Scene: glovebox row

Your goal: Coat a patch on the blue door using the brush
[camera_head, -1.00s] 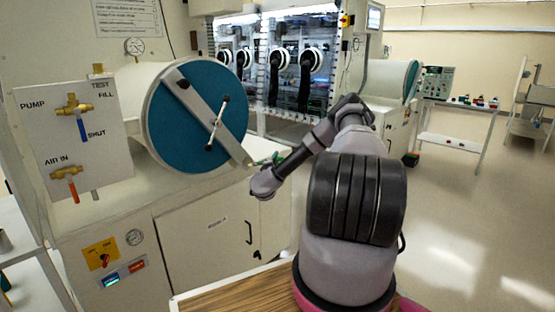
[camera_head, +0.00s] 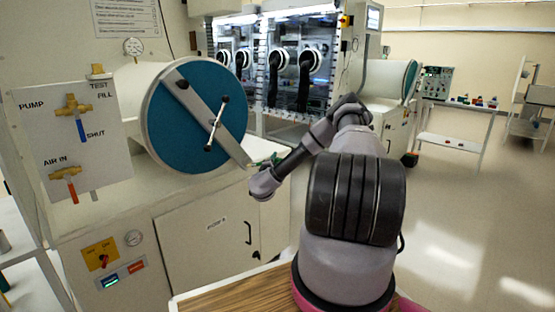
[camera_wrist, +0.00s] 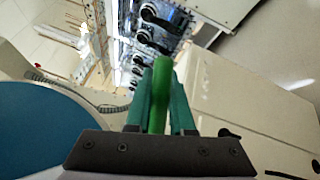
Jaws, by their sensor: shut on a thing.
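The blue door (camera_head: 185,128) is a round disc with a grey diagonal bar and a handle, on the front of a white cylinder. It also shows at the left edge of the wrist view (camera_wrist: 40,135). My gripper (camera_head: 268,162) is just right of the door's lower right edge, apart from it as far as I can tell. In the wrist view my gripper (camera_wrist: 160,105) has its green fingers shut on a bright green handle (camera_wrist: 162,70), which looks like the brush. The brush's bristles are not clear in either view. No coated patch shows on the door.
A valve panel (camera_head: 72,145) with blue and red levers is left of the door. A white cabinet (camera_head: 205,240) stands below. Glovebox windows (camera_head: 300,60) with black gloves are behind. Open floor (camera_head: 470,215) lies to the right, with a trolley (camera_head: 455,140).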

